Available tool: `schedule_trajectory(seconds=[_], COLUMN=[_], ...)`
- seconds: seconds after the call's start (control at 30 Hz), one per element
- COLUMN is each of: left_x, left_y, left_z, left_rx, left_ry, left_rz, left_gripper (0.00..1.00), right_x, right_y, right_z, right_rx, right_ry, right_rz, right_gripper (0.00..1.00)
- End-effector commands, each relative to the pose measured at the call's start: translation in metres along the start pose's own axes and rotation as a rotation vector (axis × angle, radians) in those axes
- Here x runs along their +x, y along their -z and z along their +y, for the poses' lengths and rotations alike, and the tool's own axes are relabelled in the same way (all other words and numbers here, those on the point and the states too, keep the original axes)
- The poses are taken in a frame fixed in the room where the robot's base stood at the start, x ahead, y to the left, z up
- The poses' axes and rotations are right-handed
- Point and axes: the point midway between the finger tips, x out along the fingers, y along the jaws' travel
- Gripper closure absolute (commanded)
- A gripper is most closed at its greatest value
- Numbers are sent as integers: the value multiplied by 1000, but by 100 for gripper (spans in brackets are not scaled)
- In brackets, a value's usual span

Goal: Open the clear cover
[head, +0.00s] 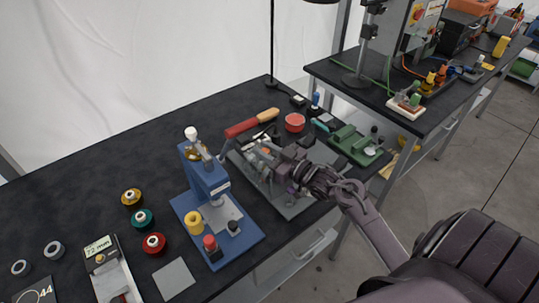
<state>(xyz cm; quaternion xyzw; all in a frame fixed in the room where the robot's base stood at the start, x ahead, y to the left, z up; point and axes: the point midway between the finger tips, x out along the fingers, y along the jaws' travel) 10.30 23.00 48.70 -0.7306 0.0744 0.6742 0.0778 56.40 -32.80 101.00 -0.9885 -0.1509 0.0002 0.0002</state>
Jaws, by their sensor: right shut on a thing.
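The clear cover (262,153) belongs to a grey device (292,207) on the black bench, in the middle of the head view. Its see-through panels are hard to make out against the metal parts inside. My right gripper (279,168) reaches in from the right and is shut at the cover's right side. The fingers and wrist hide that side of the cover and part of the device, so the exact grip point is unclear. My left gripper is not in view.
A blue press (208,181) stands just left of the device. A red-and-tan tool (250,123) lies behind it, near a red bowl (295,122). A green fixture (356,145) sits to the right. Several coloured spools and a grey plate (174,279) lie at the left.

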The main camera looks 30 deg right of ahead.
Motion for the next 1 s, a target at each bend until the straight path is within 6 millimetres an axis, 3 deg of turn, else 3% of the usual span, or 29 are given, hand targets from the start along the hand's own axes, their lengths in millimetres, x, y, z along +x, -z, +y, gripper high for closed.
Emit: schedule_trajectory(seconds=[0.2, 0.23, 0.37, 0.5, 0.7, 1.0], left_x=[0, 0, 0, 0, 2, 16], left_y=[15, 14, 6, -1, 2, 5], left_z=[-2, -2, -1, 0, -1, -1], left_rx=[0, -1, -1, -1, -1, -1], left_ry=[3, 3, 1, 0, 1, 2], left_rz=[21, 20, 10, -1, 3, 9], left_gripper=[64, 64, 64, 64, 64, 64], right_x=[-1, -1, -1, -1, -5, -52], right_y=[-2, -2, -2, -2, -3, -6], right_z=[0, 0, 0, 0, 0, -1], right_rx=[1, 1, 1, 0, 0, 0], right_ry=[0, 0, 0, 0, -1, 1], right_rz=[-4, -4, -4, -3, -4, -8], right_gripper=[100, 74, 57, 57, 57, 57])
